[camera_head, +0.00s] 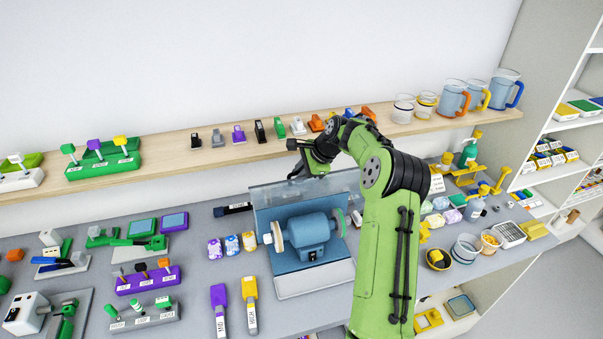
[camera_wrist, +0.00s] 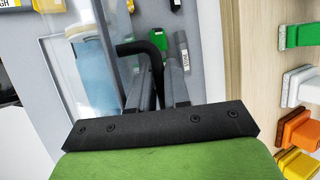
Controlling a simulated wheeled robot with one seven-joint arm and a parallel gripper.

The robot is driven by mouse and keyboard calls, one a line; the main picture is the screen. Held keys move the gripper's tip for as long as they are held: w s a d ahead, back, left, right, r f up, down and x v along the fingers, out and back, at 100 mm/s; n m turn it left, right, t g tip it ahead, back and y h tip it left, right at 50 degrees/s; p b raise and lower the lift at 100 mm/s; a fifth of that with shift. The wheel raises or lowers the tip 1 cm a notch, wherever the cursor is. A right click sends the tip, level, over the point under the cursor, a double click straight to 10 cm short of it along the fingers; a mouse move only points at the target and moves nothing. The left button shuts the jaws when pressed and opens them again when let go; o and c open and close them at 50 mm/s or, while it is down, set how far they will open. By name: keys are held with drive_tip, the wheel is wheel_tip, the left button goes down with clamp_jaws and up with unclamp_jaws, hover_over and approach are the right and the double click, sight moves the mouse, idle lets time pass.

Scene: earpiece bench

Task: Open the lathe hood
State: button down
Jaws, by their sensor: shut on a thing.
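The bench lathe (camera_head: 310,236), blue-grey with a pale wheel at its left end, stands on its base (camera_head: 315,281) in the middle of the bench. Its clear hood (camera_head: 275,194) stands raised at the back of the machine, and the lathe body shows uncovered in front of it. My gripper (camera_head: 296,174) is at the hood's upper edge. In the wrist view my gripper (camera_wrist: 158,92) is shut on the black hood handle (camera_wrist: 143,47), whose bent end shows beyond the fingers. The clear panel (camera_wrist: 92,60) lies left of it there. The exact hood angle is hard to judge.
A wooden shelf (camera_head: 223,153) with several small coloured clips runs just behind my gripper. Jugs (camera_head: 453,98) stand at its right end. Purple and yellow labelled tools (camera_head: 249,305) lie left of the lathe base. Bowls (camera_head: 466,248) and bottles crowd the right side.

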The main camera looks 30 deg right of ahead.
drive_tip(key=c, duration=1.4)
unclamp_jaws()
drive_tip(key=shift+f, duration=0.1)
drive_tip(key=shift+c, duration=0.2)
drive_tip(key=v, duration=1.5)
drive_tip(key=shift+s+r, duration=0.2)
drive_tip(key=shift+r, duration=0.15)
drive_tip(key=shift+d, duration=0.15)
